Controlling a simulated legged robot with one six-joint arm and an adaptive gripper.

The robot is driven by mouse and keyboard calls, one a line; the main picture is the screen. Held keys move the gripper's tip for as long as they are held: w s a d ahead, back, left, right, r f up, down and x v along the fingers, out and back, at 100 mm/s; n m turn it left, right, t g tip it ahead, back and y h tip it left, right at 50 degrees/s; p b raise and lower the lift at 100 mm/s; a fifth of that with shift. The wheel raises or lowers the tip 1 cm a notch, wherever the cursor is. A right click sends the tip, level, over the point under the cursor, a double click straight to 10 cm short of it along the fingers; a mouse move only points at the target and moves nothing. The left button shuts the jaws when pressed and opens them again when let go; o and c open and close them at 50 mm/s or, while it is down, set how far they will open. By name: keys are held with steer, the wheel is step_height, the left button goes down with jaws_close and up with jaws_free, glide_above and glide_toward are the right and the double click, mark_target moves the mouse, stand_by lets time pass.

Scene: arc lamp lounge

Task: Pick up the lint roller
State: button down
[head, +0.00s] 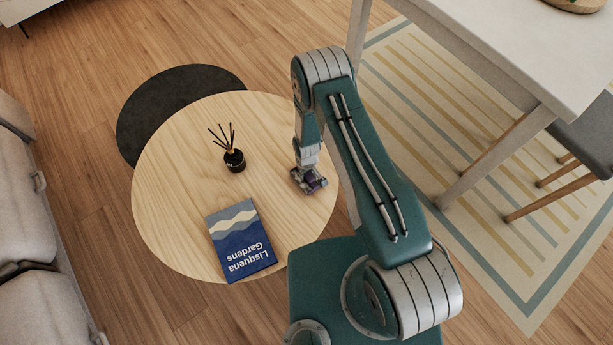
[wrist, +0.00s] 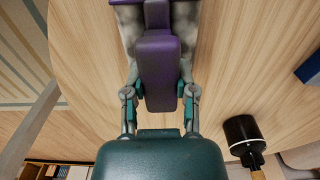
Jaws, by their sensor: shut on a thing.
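The lint roller (wrist: 158,72) has a purple body with mottled grey parts on both sides, seen close up in the wrist view. Its far end is cut off by the top edge of that view. My gripper (wrist: 160,95) has one finger on each side of the purple body and is shut on it. In the head view the lint roller (head: 314,184) is a small purple and grey shape at the right side of the round wooden table (head: 180,135). My gripper (head: 307,172) is right above and around it, partly hiding it. I cannot tell whether it touches the tabletop.
A black reed diffuser (head: 234,160) stands near the table's middle. A blue book (head: 240,240) lies at its front edge. A dark round surface (head: 180,95) shows behind. A grey sofa (head: 22,200) is at left and a white table (head: 530,50) at right.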

steer(key=shift+r, duration=0.4)
step_height(320, 180, up, 2)
steer(key=shift+r, duration=0.1)
steer(key=s+r, duration=1)
steer(key=s, duration=0.4)
